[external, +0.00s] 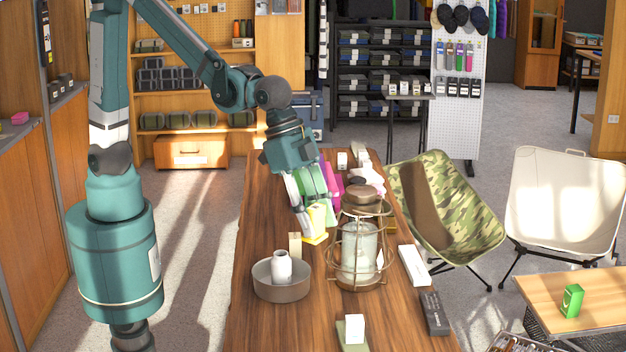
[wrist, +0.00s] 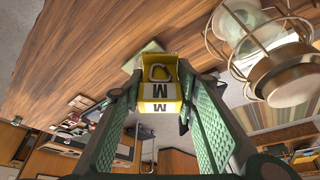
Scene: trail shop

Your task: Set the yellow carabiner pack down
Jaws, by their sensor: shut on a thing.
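The yellow carabiner pack (external: 316,228) is between the fingers of my gripper (external: 312,212), low over the wooden table (external: 262,215). In the wrist view the pack (wrist: 160,92) shows a printed carabiner and dark lettering on its face. The green fingers of my gripper (wrist: 159,86) are closed on its two sides. I cannot tell whether its lower end touches the table.
A caged lantern (external: 360,245) stands close to the right of the pack. A grey bowl (external: 282,284) with a white jar (external: 281,266) and a small tan box (external: 295,246) are nearer the camera. Pink items (external: 336,187) lie behind. The table's left strip is clear.

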